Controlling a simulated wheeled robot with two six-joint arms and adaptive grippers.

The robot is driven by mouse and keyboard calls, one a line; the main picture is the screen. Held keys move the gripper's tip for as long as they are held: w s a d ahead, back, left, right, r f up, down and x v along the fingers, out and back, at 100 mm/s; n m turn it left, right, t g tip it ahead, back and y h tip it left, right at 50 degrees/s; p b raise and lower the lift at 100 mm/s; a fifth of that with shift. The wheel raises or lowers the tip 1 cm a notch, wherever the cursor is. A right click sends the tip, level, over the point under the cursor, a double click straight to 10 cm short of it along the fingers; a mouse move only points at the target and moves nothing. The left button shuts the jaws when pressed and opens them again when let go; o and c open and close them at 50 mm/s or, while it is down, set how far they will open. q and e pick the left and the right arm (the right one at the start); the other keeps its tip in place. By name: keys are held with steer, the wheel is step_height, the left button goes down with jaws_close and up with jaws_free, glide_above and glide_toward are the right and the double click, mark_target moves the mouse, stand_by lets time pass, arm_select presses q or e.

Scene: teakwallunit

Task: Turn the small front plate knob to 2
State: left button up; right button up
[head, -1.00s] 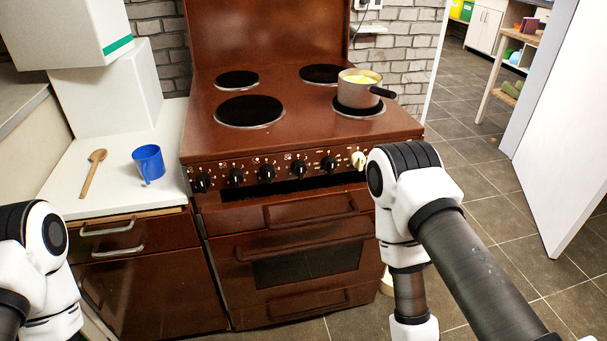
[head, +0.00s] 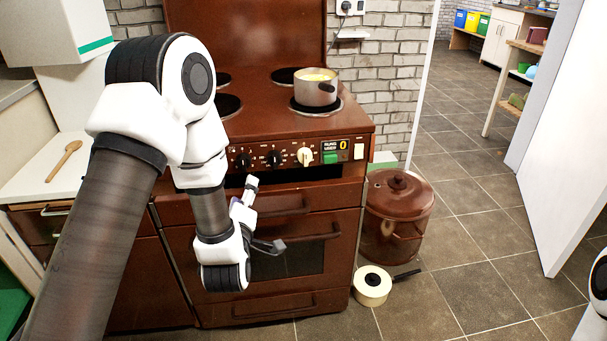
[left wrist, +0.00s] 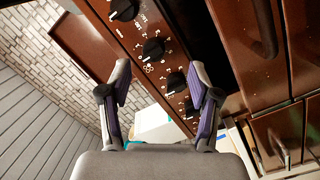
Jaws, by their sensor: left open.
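The brown cooker's control panel carries a row of black knobs, with two (head: 242,161) and (head: 273,158) showing in the head view, and a cream knob (head: 305,156). I cannot tell which belongs to the small front plate or read its setting. In the left wrist view several black knobs show, one (left wrist: 153,47) beyond and between the fingers. My left gripper (head: 263,214) is open and empty, just in front of the cooker below the panel; it also shows in the left wrist view (left wrist: 160,70). My left arm hides the panel's left part. My right gripper is out of view.
A pot (head: 317,93) with yellow contents stands on the front right plate. Oven handles (head: 305,238) project below the panel. A lidded brown pot (head: 397,215) and a cream pan (head: 372,286) stand on the floor at right. A wooden spoon (head: 64,160) lies on the left counter.

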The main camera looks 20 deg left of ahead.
mark_target(243, 167)
arm_select(q)
steer(key=w+a, duration=0.1)
steer(key=w, duration=0.1)
steer(key=w+a+r, duration=0.1)
steer(key=w+a, duration=0.1)
steer(key=w, duration=0.1)
steer(key=w+a, duration=0.1)
steer(key=w, duration=0.1)
steer(key=shift+w+a+r, duration=0.15)
steer(key=shift+a+r, duration=0.1)
steer(key=shift+r, duration=0.05)
steer(key=c, duration=1.1)
